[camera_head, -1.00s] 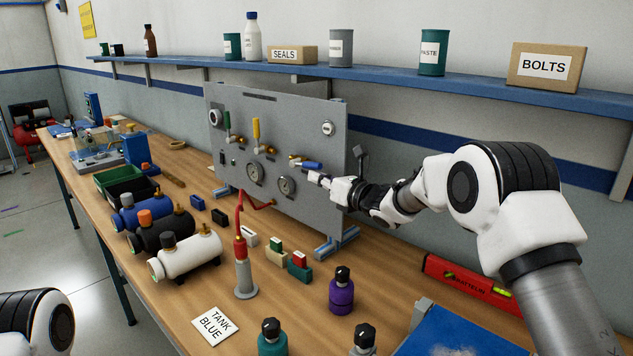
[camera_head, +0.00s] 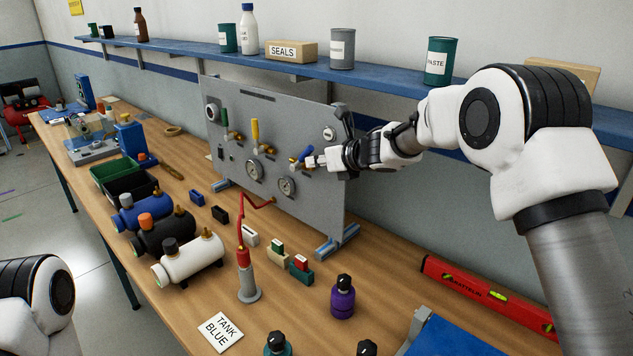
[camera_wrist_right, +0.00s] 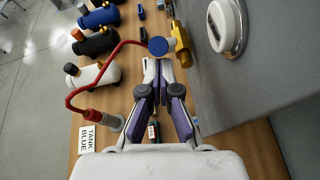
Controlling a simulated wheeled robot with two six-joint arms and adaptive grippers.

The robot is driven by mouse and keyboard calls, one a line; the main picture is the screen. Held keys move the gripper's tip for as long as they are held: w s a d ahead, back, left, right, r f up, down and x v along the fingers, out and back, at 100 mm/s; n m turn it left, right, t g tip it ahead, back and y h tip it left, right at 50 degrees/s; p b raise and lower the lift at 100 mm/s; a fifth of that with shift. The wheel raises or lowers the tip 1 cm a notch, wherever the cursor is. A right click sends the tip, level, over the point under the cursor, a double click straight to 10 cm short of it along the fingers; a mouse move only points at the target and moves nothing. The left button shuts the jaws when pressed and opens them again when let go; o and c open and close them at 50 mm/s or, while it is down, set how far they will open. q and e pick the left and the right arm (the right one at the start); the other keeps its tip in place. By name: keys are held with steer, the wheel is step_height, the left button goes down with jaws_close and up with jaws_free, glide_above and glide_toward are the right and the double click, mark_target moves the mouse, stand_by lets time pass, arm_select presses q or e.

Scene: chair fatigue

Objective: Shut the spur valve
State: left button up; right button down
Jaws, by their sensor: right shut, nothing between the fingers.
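A grey upright panel (camera_head: 265,118) on the bench carries three lever valves with green (camera_head: 224,117), yellow (camera_head: 255,130) and blue (camera_head: 306,154) handles. No readable label shows which one is the spur valve. The blue handle slants up to the right from its brass body (camera_head: 294,166). My right gripper (camera_head: 314,163) is shut and empty, close beside the blue handle; I cannot tell if they touch. In the right wrist view the fingertips (camera_wrist_right: 151,66) are together just below the blue handle's round end (camera_wrist_right: 158,46) and brass body (camera_wrist_right: 181,43). My left gripper is out of view.
A red hose (camera_head: 240,225) runs from the panel to a grey-based cylinder (camera_head: 249,284). Tanks (camera_head: 190,259), small blocks and a purple bottle (camera_head: 343,297) stand in front. A red level (camera_head: 487,295) lies at right.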

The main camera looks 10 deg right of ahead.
mark_target(307, 148)
steer(key=shift+w+a+r, duration=0.25)
steer(key=shift+w+r, duration=0.25)
steer(key=shift+r, duration=0.25)
steer(key=shift+w+a+r+p, duration=0.25)
steer(key=shift+r+p, duration=0.15)
steer(key=shift+r, duration=0.05)
steer(key=shift+w+a+r+p, duration=0.25)
steer(key=shift+r+p, duration=0.1)
steer(key=shift+r, duration=0.05)
steer(key=shift+w+a+r+p, duration=0.2)
steer(key=shift+w+p, duration=0.05)
steer(key=shift+w, duration=0.1)
steer(key=shift+w+a+r+p, duration=0.15)
steer(key=shift+w+a+p, duration=0.1)
steer(key=shift+w, duration=0.1)
steer(key=shift+w+r, duration=0.1)
steer(key=shift+w, duration=0.05)
steer(key=shift+r+p, duration=0.3)
steer(key=shift+w, duration=0.15)
steer(key=shift+a, duration=0.15)
